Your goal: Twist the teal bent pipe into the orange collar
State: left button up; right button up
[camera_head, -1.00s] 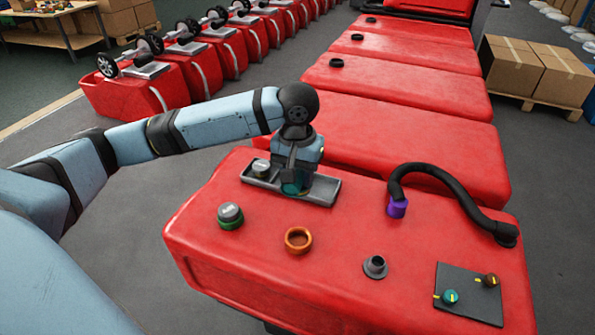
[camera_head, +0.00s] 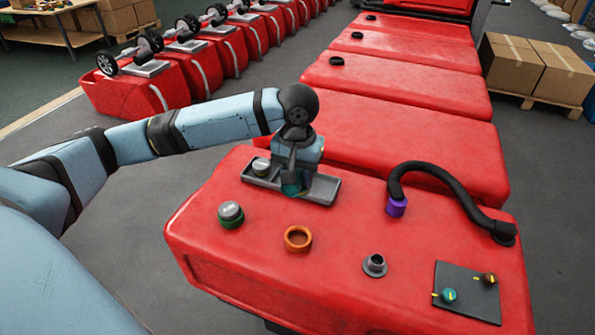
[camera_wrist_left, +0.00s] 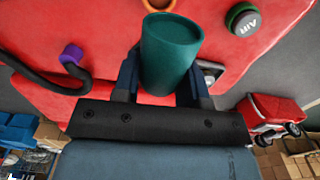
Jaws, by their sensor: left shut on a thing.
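My left gripper (camera_head: 293,186) is shut on the teal bent pipe (camera_head: 291,190) over the grey tray (camera_head: 322,189) on the red tank. In the left wrist view the left gripper (camera_wrist_left: 165,85) has a finger on each side of the teal pipe (camera_wrist_left: 170,50), whose near end is a wide round piece. The pipe's bend is hidden. The orange collar (camera_head: 298,238) is an open ring on the tank top, in front of the tray and apart from the pipe. Its edge also shows at the top of the left wrist view (camera_wrist_left: 158,4). My right gripper is not in view.
A grey cap on a green collar (camera_head: 231,214) stands left of the orange collar. A capped part (camera_head: 261,167) sits in the tray's left end. A grey port (camera_head: 375,265), a black hose with a purple end (camera_head: 397,206) and a knob panel (camera_head: 468,292) are to the right.

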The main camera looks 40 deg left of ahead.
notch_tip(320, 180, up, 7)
jog(key=p, duration=0.7)
dwell(7.0)
